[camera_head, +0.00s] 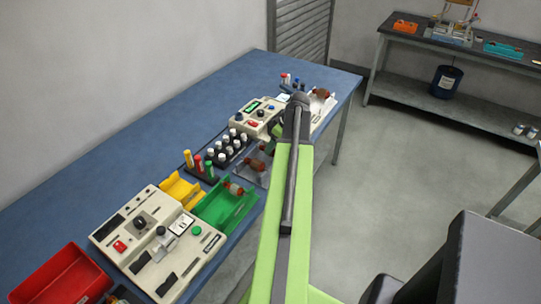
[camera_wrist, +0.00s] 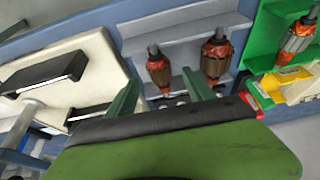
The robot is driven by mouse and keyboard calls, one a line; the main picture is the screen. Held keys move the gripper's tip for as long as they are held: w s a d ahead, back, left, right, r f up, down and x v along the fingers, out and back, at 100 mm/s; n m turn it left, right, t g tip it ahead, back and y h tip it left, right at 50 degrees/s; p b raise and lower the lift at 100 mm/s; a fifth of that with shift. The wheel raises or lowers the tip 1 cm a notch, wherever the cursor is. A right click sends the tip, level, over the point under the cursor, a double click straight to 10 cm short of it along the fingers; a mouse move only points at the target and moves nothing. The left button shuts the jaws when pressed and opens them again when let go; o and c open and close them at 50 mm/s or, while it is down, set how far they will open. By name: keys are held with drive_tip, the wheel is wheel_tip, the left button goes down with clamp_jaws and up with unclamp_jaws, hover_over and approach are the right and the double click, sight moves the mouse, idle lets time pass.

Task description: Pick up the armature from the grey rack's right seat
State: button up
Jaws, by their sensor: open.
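The grey rack (camera_wrist: 184,27) holds two copper-and-orange armatures with grey shafts, side by side. In the wrist view, one armature (camera_wrist: 159,68) is on the side away from the green tray; the other (camera_wrist: 216,55) is nearer it. My gripper (camera_wrist: 161,75) is open, its green fingers on either side of the first armature's lower part in the picture. Contact cannot be told, and nothing appears gripped. In the head view, the rack (camera_head: 247,174) is partly behind my arm, and my fingertips are hidden.
A green tray (camera_head: 224,211) with an armature stands beside the rack. A cream machine (camera_wrist: 98,45) is close to my left finger in the wrist view. A black block of several cylinders (camera_head: 231,148), a yellow bin (camera_head: 181,188) and a red bin (camera_head: 62,278) crowd the blue bench (camera_head: 140,135).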

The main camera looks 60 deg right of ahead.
drive_tip(key=b+x, duration=0.2)
drive_tip(key=x, duration=0.1)
drive_tip(key=shift+f, duration=0.3)
drive_tip(key=shift+r, duration=0.15)
clamp_jaws()
